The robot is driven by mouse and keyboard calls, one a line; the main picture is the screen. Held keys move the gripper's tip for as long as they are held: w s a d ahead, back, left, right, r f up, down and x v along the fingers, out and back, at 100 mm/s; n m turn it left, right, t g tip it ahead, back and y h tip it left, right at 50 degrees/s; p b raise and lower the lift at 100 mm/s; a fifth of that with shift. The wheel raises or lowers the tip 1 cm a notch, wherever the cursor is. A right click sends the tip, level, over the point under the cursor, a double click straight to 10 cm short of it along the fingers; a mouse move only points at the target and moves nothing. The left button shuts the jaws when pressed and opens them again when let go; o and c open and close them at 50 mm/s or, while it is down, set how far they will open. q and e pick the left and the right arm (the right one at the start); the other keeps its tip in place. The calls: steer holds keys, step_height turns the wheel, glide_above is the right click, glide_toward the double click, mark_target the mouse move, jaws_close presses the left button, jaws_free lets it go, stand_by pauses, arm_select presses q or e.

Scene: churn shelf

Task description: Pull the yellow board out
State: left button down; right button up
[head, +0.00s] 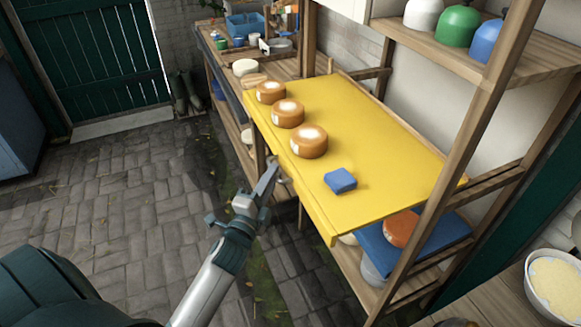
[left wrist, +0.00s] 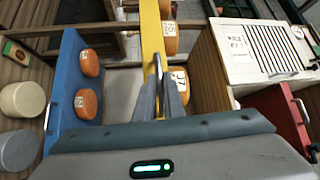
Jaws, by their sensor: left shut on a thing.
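The yellow board (head: 385,150) lies on the wooden shelf and its front edge sticks out towards the open floor. Three orange cheese wheels (head: 309,142) stand in a row on its left part, and a blue sponge-like block (head: 340,181) lies near its front edge. My left gripper (head: 268,172) is at the board's front edge, below its top face. In the left wrist view the board shows edge-on as a yellow strip (left wrist: 152,32), and the left gripper's fingers (left wrist: 158,88) are shut at this edge. The exact contact is partly hidden. My right gripper is not in view.
A blue board (head: 405,252) with an orange cheese (head: 400,228) lies below the yellow one. A wooden post (head: 455,150) rises at the board's right. Coloured containers (head: 458,25) stand on the upper shelf. The paved floor (head: 110,200) at left is free.

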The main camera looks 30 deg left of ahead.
arm_select(q)
steer(key=shift+s+a, duration=0.5)
steer(key=shift+s, duration=0.05)
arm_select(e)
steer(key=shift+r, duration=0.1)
arm_select(q)
steer(key=c, duration=1.8)
jaws_free()
steer(key=shift+c, duration=0.2)
